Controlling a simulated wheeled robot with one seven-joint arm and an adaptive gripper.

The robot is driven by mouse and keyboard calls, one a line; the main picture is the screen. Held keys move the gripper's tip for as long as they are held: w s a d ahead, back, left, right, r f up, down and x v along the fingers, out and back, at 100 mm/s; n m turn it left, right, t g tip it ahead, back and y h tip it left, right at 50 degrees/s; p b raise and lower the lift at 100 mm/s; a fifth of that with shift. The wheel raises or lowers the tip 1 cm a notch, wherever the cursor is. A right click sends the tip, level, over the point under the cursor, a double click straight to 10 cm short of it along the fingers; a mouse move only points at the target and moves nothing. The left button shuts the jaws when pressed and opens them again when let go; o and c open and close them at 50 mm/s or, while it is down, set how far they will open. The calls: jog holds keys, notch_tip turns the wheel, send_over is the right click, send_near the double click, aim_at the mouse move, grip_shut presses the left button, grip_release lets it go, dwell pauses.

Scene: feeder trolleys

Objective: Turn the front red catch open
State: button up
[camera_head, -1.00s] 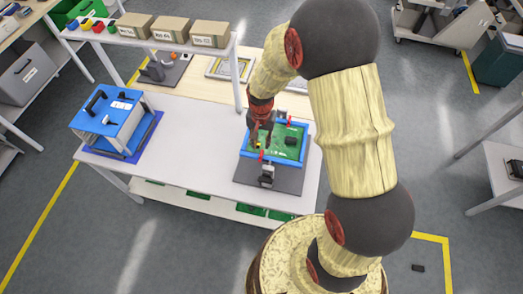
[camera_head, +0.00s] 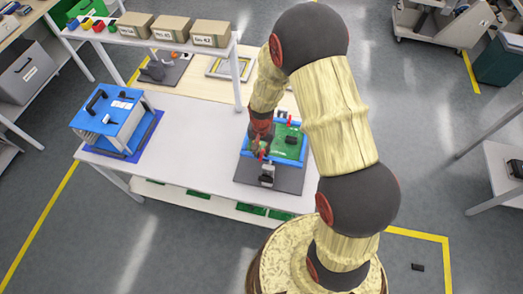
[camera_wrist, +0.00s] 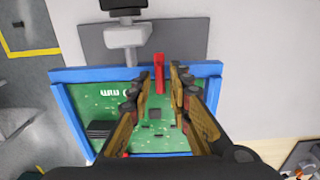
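The front red catch (camera_wrist: 160,72) lies across the near bar of the blue frame (camera_wrist: 85,74) in the wrist view, one end over the green board (camera_wrist: 150,100). In the head view the catch (camera_head: 262,155) shows just below my gripper (camera_head: 261,143). In the wrist view my gripper (camera_wrist: 160,80) is open, with one finger on each side of the catch. I cannot tell whether either finger touches it.
A grey and black clamp-like block (camera_head: 267,172) stands on the dark base plate (camera_head: 270,184) in front of the frame. A blue box with a handle (camera_head: 115,115) sits at the left of the white table (camera_head: 195,140). A shelf with cardboard boxes (camera_head: 170,28) stands behind. The table's middle is clear.

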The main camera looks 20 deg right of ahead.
grip_shut()
dwell(0.5)
jog(key=n+b, duration=0.1)
jog(key=n, duration=0.3)
jog(key=shift+n, duration=0.3)
jog(key=n+b, duration=0.1)
jog(key=n, duration=0.2)
jog(key=shift+n, duration=0.4)
jog(key=n+b, duration=0.1)
jog(key=n, duration=0.3)
jog(key=shift+n+b, duration=0.35)
jog(key=shift+n, duration=2.45)
